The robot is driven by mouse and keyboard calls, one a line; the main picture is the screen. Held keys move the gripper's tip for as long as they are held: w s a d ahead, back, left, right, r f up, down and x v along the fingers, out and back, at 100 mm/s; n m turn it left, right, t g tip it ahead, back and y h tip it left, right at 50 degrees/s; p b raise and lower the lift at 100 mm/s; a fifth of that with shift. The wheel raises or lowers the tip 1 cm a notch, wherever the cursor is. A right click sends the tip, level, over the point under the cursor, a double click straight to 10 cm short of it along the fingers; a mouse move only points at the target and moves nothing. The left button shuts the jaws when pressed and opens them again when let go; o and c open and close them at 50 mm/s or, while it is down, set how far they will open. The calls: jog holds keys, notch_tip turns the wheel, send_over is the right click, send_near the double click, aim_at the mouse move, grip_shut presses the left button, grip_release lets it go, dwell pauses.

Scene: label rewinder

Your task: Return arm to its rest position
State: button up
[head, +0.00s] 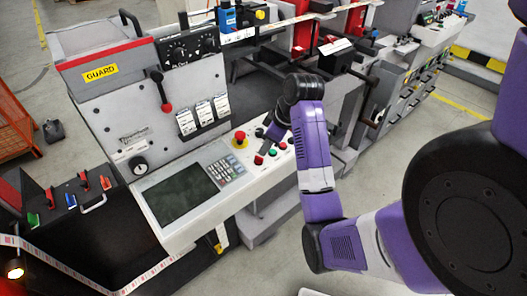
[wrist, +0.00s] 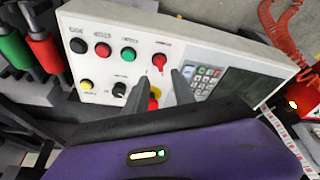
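My purple arm reaches from the right of the head view over the machine's control panel (head: 215,185). My gripper (head: 268,132) is dark and points down at the panel's right end, close to the buttons. In the wrist view, the two dark fingers of my gripper (wrist: 160,82) stand apart over the panel (wrist: 215,45), with nothing held between them. A red emergency stop on a yellow base (wrist: 154,100) shows between the fingers. A red knob (wrist: 158,60) lies just beyond the fingertips. I cannot tell whether the fingers touch the panel.
The panel has a screen (head: 181,194), a keypad (head: 225,170) and several coloured buttons. More grey machinery (head: 400,85) fills the back right. Open floor (head: 440,120) lies right of the machine.

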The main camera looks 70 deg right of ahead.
jog(key=shift+s+r, duration=0.15)
jog(key=shift+r, duration=0.2)
dwell(0.4)
jog(key=w+d+r+m+t+h, duration=0.3)
jog(key=w+d+r+m+h, duration=0.15)
jog(key=d+h, duration=0.2)
jog(key=a+f+t+h+b, duration=0.2)
jog(key=a+t, duration=0.5)
jog(key=a, duration=1.5)
jog(key=s+a+f+n+y+b, duration=0.2)
jog(key=s+a+y, duration=0.3)
jog(key=s+a, duration=0.4)
jog(key=s+a+f+n+y+b, duration=0.2)
jog(key=s+a+n+y, duration=0.1)
jog(key=s+a, duration=0.6)
jog(key=a+y, duration=0.1)
jog(key=a, duration=0.3)
jog(key=shift+a+y, duration=0.35)
jog(key=shift+a, duration=0.05)
